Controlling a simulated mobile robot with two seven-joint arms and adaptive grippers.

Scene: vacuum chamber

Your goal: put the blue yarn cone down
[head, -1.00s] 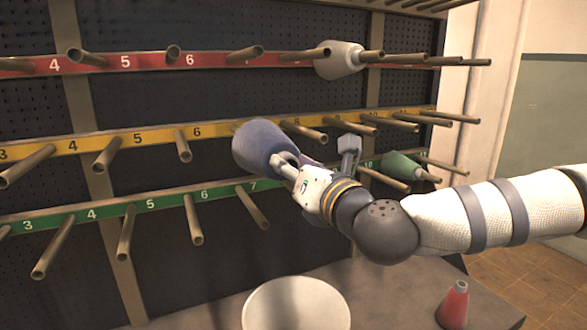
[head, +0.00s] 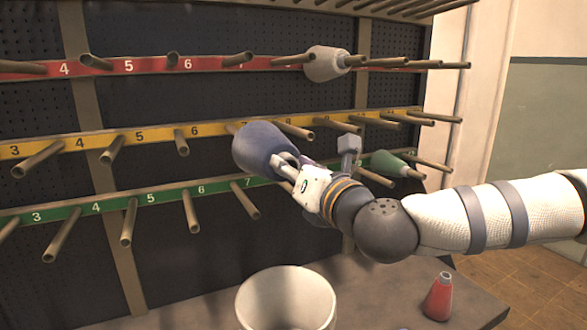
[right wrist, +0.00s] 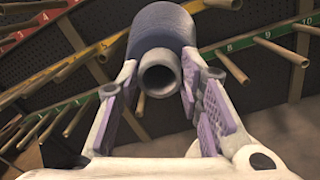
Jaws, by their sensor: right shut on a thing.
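The blue yarn cone (head: 262,147) is held in my right gripper (head: 288,166), in front of the pegboard rack near the yellow row. The right wrist view shows the cone (right wrist: 160,28) with its grey tube end pointing at the camera, between the two fingers of the gripper (right wrist: 158,82). The fingers press on its narrow end from both sides. The cone hides part of the yellow row around 7 and a peg behind it. I cannot tell whether it touches that peg. My left gripper is out of view.
Pegs stick out from the red (head: 90,67), yellow (head: 80,143) and green (head: 120,203) numbered rows. A grey cone (head: 325,64) sits on a red-row peg, a green cone (head: 388,164) on the green row. Below, a white bin (head: 287,300) and a red cone (head: 438,298) stand on the grey table (head: 385,300).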

